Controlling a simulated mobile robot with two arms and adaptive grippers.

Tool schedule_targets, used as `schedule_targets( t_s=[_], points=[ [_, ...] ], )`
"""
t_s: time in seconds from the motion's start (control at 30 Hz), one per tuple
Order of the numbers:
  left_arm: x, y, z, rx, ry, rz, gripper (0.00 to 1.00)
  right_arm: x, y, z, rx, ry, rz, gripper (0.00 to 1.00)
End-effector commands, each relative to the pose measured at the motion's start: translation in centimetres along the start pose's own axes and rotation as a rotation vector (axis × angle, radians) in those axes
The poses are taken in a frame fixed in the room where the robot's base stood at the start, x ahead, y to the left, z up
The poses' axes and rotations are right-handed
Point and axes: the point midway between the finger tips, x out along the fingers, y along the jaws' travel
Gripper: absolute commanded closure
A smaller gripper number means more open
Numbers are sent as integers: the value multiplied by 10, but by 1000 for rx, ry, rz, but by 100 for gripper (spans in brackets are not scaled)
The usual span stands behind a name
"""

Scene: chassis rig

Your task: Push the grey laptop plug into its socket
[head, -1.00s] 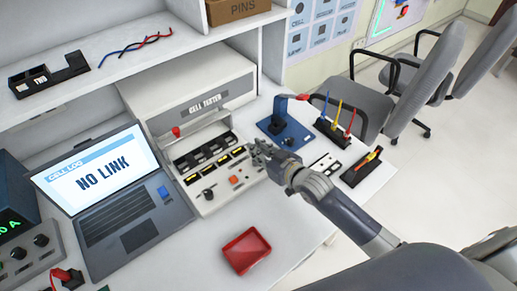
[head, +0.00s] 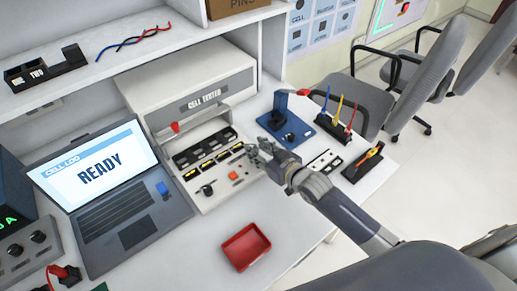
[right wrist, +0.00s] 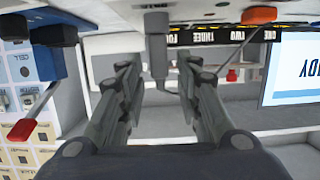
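My right gripper (head: 256,153) is at the front right edge of the cell tester (head: 215,92). In the right wrist view its two fingers (right wrist: 158,82) are spread, with a visible gap on each side of the grey plug (right wrist: 158,55). The plug points up to the tester's underside in that picture and appears to be in the socket there; the socket itself is hidden. In the head view the gripper hides the plug. The laptop (head: 125,215) is open at left, and its screen (head: 95,168) reads READY. My left gripper is not in view.
A blue fixture (head: 287,130) and a rack of coloured tools (head: 335,125) stand right of the gripper. A black holder with a yellow-and-red tool (head: 362,165) lies near the table's right edge. A red tray (head: 246,247) sits in front; the table around it is clear.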

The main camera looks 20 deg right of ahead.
Motion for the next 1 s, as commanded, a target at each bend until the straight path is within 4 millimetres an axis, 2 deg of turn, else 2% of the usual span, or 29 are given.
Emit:
schedule_targets(
  t_s=[0.3,0.43,0.57,0.8,1.0],
  points=[
    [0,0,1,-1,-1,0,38,-1,0,0,0,-1,0,62],
    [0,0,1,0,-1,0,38,-9,0,1,1,-2,0,62],
    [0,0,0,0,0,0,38,-30,0,2,0,-3,0,62],
    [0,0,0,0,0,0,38,-79,0,2,0,-4,-1,62],
    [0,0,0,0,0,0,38,-107,0,1,0,-2,0,62]
  ],
)
